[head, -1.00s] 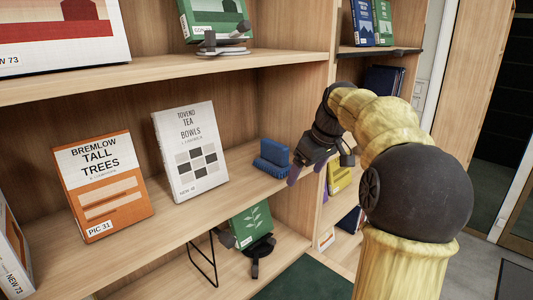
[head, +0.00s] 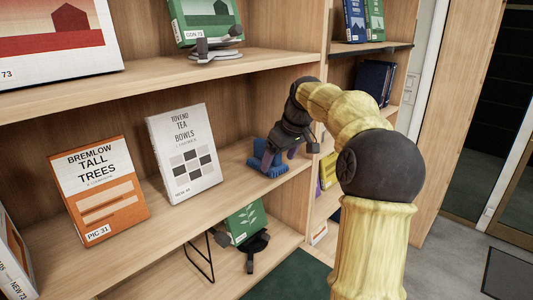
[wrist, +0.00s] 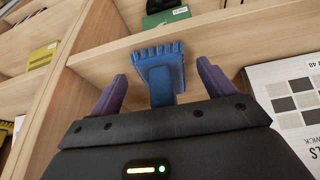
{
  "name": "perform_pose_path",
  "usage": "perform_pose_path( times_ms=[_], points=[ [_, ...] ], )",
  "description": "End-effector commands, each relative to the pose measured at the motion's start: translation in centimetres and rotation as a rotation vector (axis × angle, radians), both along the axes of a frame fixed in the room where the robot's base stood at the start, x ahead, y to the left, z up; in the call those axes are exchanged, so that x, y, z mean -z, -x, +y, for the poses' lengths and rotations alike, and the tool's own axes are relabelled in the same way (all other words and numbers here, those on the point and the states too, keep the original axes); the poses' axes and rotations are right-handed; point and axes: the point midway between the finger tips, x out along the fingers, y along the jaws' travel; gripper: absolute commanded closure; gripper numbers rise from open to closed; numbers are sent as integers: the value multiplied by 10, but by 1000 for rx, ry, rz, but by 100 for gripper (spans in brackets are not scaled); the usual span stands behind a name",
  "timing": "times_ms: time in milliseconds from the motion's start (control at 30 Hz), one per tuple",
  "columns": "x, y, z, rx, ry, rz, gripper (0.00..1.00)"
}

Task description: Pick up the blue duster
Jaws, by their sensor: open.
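The blue duster (head: 262,168) sits on the middle shelf (head: 120,250), to the right of the white book, in the head view. My gripper (head: 279,158) is at the duster and partly covers it there. In the wrist view the duster (wrist: 161,72) lies between the two purple fingers of my gripper (wrist: 163,88), with its toothed edge pointing away. The fingers stand apart, with a gap on each side of the duster. The near end of the duster is hidden by the gripper body.
A white "Tea Bowls" book (head: 184,155) stands left of the duster, and its edge shows close to the right finger in the wrist view (wrist: 290,95). An orange book (head: 98,190) stands farther left. An upright shelf divider (head: 313,110) is close on the right.

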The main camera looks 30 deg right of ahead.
Motion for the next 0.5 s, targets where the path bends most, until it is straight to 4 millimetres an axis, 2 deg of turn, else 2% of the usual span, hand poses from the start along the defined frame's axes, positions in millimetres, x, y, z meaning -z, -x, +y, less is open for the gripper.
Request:
perform_pose_path(
  times_ms=[367, 500],
  points=[
    [0, -5, 1, 0, 1, -1, 18],
    [-2, -15, 4, -1, -1, 0, 18]
  ],
)
